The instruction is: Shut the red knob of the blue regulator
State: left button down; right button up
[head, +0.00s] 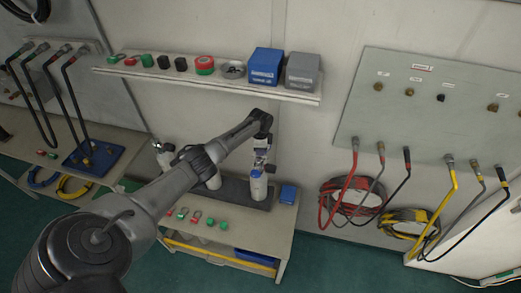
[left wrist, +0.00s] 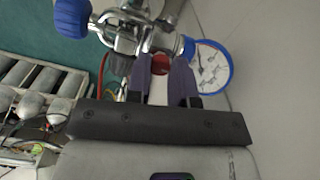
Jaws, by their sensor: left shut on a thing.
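The red knob (left wrist: 160,65) shows in the left wrist view between the fingertips of my left gripper (left wrist: 160,72), which is shut on it. The regulator (left wrist: 150,40) around it is chromed metal, with a blue-rimmed gauge (left wrist: 211,66) to the right and a blue handle (left wrist: 72,17) at upper left. In the head view my left gripper (head: 262,147) reaches down over a white and blue cylinder (head: 258,187) on the bench. The knob is too small to make out there. My right gripper is in neither view.
A wall shelf (head: 205,82) with knobs, a blue box (head: 265,66) and a grey box (head: 302,70) is above my left gripper. Other cylinders (head: 163,155) stand on the bench (head: 262,231), partly behind my arm. A hose panel (head: 430,110) is at right.

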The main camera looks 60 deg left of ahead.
pick_arm(q)
jog(key=shift+m, duration=0.3)
jog(key=c, duration=1)
grip_release()
jog(key=shift+r, duration=0.1)
jog(key=shift+r, duration=5.9)
